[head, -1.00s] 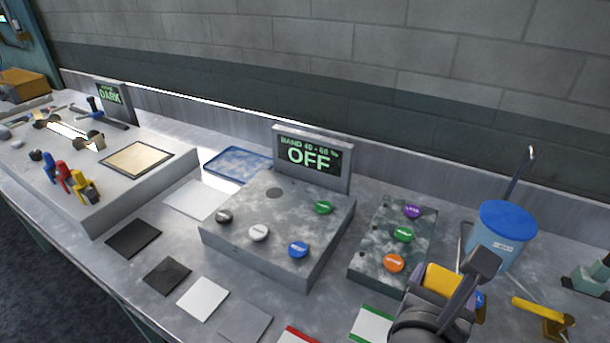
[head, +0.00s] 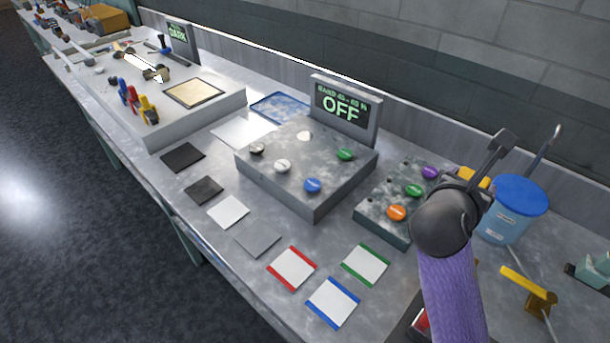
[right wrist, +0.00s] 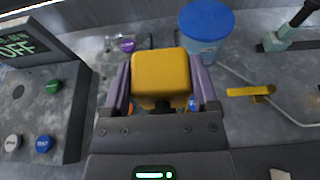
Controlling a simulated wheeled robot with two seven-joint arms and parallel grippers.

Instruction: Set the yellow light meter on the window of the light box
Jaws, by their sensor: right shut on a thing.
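The yellow light meter (right wrist: 160,72) is a rounded block clamped between the two fingers of my right gripper (right wrist: 161,85). In the head view, only a small part of the meter (head: 474,178) shows behind my wrist, above the dark button panel at right. A grey box (head: 290,196) stands in the middle under a sign (head: 344,108) reading OFF. Its top has a pale round spot (head: 304,136) and several coloured knobs. A paler box at left has a cream square panel (head: 193,92) and a DARK sign (head: 178,36). Which box is the light box is not labelled. My left gripper is not in view.
A blue-lidded bucket (head: 514,205) stands close to the right of my right gripper. The button panel (head: 372,213) lies between it and the grey box. Flat cards, including a red-edged one (head: 292,268), lie in front. A yellow-handled thing (head: 528,284) is at right.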

